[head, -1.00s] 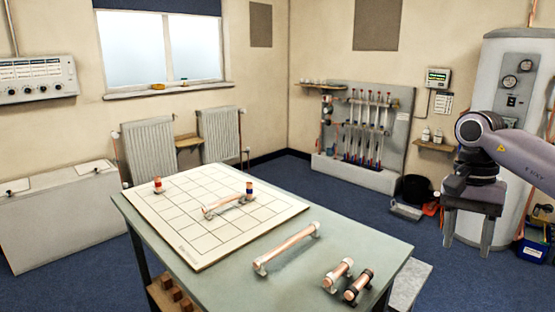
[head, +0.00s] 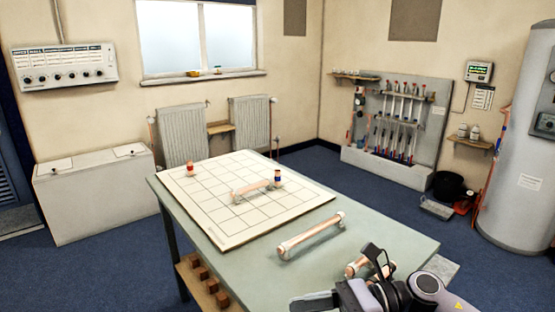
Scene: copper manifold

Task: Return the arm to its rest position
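My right arm (head: 423,286) comes in at the lower right, over the near right part of the table. The grey end of its gripper (head: 316,301) shows at the bottom edge, pointing left and partly cut off. I cannot make out whether its fingers are apart. My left arm and gripper are not in view.
The table (head: 271,262) bears a white gridded board (head: 230,222) with a copper pipe (head: 257,187) and two banded posts. A long copper pipe (head: 310,236) lies beside the board. A short copper pipe (head: 356,268) is partly hidden by my arm. Blue floor is clear left.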

